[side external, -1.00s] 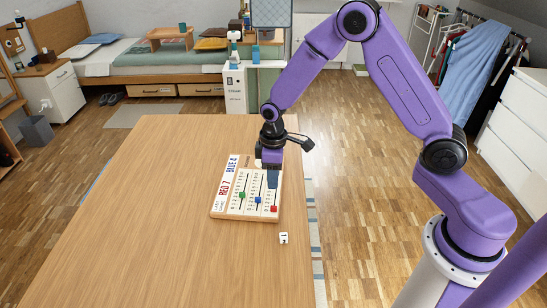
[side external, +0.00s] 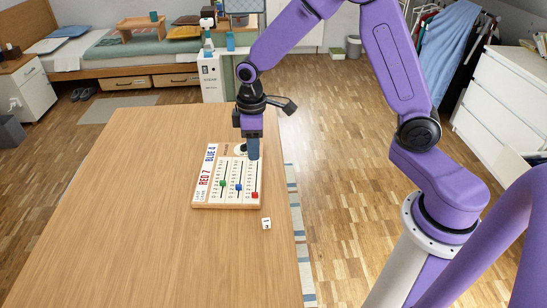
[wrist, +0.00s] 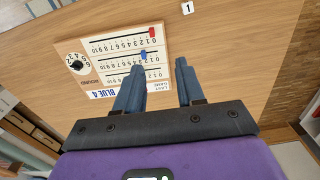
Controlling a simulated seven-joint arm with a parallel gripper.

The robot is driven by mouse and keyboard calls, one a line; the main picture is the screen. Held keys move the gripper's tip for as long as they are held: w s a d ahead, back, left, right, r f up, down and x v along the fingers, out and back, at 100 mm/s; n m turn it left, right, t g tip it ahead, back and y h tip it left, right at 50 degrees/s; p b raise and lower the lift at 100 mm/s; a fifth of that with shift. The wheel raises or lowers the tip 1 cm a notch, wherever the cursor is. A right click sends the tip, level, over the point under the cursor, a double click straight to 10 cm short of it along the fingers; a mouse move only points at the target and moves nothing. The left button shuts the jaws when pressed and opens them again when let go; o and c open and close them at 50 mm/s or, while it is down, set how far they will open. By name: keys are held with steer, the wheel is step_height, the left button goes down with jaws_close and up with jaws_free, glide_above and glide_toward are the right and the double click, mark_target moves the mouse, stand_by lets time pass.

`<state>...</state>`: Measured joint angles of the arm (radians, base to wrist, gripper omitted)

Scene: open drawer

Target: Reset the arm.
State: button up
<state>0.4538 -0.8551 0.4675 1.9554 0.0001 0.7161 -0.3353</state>
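A pale board (side external: 225,203) lies on the wooden table with three slider tracks and printed "RED 7" and "BLUE 4" labels. It holds a green slider (side external: 223,183), a blue slider (side external: 238,187) and a red slider (side external: 255,195). The red slider (wrist: 152,32) and blue slider (wrist: 144,55) also show in the wrist view, with a round dial (wrist: 76,63) with a black knob. The green slider is hidden there, apparently behind a finger. My gripper (side external: 253,157) hangs above the board's far right part. In the wrist view its fingers (wrist: 160,66) are apart with nothing between them.
A white die or cube marked 1 (side external: 266,223) sits on the table just in front of the board's right corner. The left and front of the table (side external: 130,220) are bare. The table's right edge is close to the board.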

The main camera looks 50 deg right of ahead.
steer(key=s+d+r+n, duration=0.1)
steer(key=s+r, duration=0.2)
steer(key=s, duration=0.6)
steer(key=s+r+n, duration=0.1)
steer(key=s+r, duration=0.1)
steer(key=s, duration=0.7)
steer(key=s+d+r+n, duration=0.1)
steer(key=s+r+n, duration=0.1)
steer(key=s, duration=0.8)
steer(key=shift+d+r, duration=0.3)
steer(key=shift+r, duration=0.55)
